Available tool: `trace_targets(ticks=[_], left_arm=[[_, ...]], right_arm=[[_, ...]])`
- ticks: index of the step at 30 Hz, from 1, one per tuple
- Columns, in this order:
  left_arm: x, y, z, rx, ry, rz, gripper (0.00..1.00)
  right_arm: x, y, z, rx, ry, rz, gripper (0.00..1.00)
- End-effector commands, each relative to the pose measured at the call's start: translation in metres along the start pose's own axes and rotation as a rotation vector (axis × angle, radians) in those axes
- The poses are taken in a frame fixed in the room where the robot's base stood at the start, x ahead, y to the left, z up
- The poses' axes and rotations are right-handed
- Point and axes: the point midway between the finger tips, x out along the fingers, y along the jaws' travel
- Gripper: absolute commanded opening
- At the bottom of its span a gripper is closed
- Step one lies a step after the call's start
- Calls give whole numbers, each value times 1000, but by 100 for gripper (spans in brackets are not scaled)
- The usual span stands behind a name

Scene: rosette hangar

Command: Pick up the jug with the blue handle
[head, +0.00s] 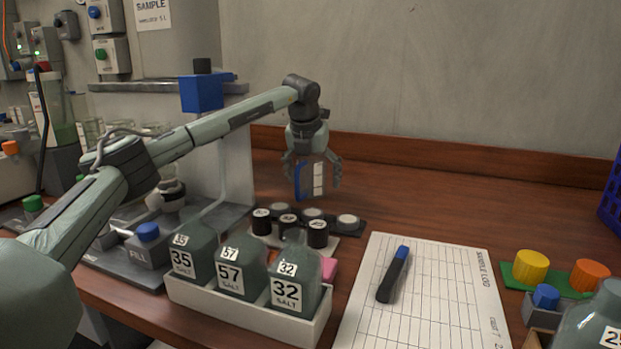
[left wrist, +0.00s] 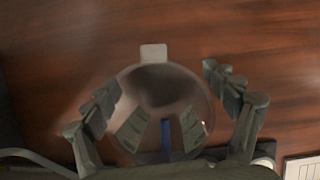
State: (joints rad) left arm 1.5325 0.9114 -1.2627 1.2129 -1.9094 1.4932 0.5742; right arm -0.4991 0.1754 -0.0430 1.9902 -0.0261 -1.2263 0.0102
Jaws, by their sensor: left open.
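The jug, with a blue handle (head: 300,182) and a white label strip (head: 319,178), is at the back of the wooden table. My left gripper (head: 312,178) is above and around it, pointing down, fingers spread to either side. In the left wrist view I look down into the jug's round clear mouth (left wrist: 160,85). A pale tab sticks out at its far rim, and the blue handle (left wrist: 166,138) shows at the near side. The open fingers are left and right of the jug; whether any touches it I cannot tell. My right gripper is not in view.
Small black and white jars (head: 288,222) stand in front of the jug. A white tray (head: 250,315) holds numbered bottles nearer me. A clipboard sheet (head: 425,300) with a blue-black marker (head: 393,275) lies to the right. The table right of the jug is clear.

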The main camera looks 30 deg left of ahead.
Motion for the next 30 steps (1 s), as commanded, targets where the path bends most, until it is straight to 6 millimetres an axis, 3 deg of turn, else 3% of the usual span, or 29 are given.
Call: trace_targets(ticks=[2, 15, 23, 30], left_arm=[[0, 0, 0, 0, 0, 0, 84], [-1, 0, 0, 0, 0, 0, 30], [-4, 0, 2, 0, -2, -1, 30], [-40, -1, 18, -1, -5, -3, 30]], right_arm=[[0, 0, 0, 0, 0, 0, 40], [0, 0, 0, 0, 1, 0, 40], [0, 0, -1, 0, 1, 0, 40], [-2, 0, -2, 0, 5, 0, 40]])
